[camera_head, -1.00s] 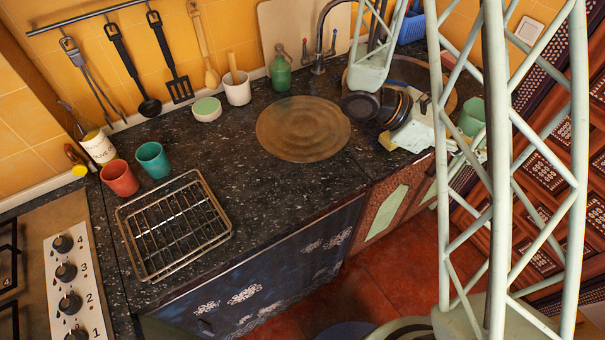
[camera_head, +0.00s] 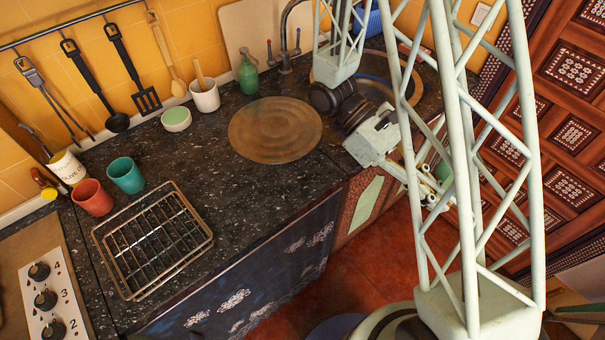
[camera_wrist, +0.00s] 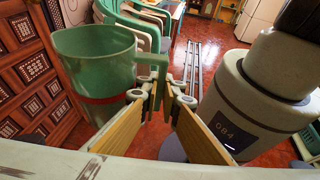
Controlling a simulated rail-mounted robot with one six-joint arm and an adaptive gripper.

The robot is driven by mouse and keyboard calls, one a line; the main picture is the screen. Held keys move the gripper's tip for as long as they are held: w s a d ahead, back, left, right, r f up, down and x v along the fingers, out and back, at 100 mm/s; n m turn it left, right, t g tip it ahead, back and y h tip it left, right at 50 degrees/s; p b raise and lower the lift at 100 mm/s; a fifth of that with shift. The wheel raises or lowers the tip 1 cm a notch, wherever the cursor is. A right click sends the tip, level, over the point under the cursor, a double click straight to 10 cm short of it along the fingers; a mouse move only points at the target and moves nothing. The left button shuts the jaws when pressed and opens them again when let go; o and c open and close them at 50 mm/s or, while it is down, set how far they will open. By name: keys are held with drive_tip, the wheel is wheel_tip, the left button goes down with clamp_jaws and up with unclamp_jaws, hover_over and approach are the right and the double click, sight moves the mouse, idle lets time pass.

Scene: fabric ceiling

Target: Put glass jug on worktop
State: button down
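The glass jug (camera_wrist: 95,70) is green and see-through. It is at the left of the wrist view, upright with its open rim up. Its handle (camera_wrist: 161,62) runs down between the fingertips of my gripper (camera_wrist: 165,92), which is shut on it. In the head view, a small green part of the jug (camera_head: 444,172) shows beside my gripper (camera_head: 428,188), partly hidden by my lattice arm. The jug is off the worktop, over the floor side of its front edge. The dark speckled worktop (camera_head: 205,165) runs across the head view.
A round brown board (camera_head: 275,130) lies on the worktop, with a wire rack (camera_head: 152,240) nearer the front left. Red (camera_head: 92,197) and teal (camera_head: 126,173) cups stand at the left. A green bottle (camera_head: 248,75) stands at the back. Bare worktop lies between cups and board.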

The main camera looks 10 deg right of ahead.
drive_tip(key=s+a+m+g+y, duration=0.1)
drive_tip(key=s+a+m+y, duration=0.2)
drive_tip(key=a, duration=0.5)
drive_tip(key=s+a+m+g+y, duration=0.1)
drive_tip(key=a+m+y, duration=0.3)
drive_tip(key=a, duration=0.3)
drive_tip(key=s+a+m+g+y, duration=0.1)
drive_tip(key=s+a+m+y, duration=0.2)
drive_tip(key=a, duration=0.5)
drive_tip(key=w+a+m+t+y+p, duration=0.1)
drive_tip(key=w+a+m+t+y, duration=0.2)
drive_tip(key=w+a+m+y, duration=0.2)
drive_tip(key=w+a+m+t+y, duration=0.3)
drive_tip(key=w+a+m+y, duration=0.2)
drive_tip(key=w+a, duration=0.6)
drive_tip(key=shift+a+r+y+p, duration=0.3)
drive_tip(key=shift+a+r+p, duration=0.1)
drive_tip(key=shift+a, duration=1.7)
drive_tip(key=shift+w, duration=0.1)
drive_tip(key=w+a+f, duration=0.1)
drive_tip(key=w+a, duration=0.8)
drive_tip(key=w, duration=0.4)
drive_tip(key=shift+f+b, duration=0.25)
drive_tip(key=shift+b, duration=0.05)
drive_tip(key=shift+f, duration=0.1)
drive_tip(key=shift+f+b, duration=0.3)
drive_tip(key=shift+f, duration=1.4)
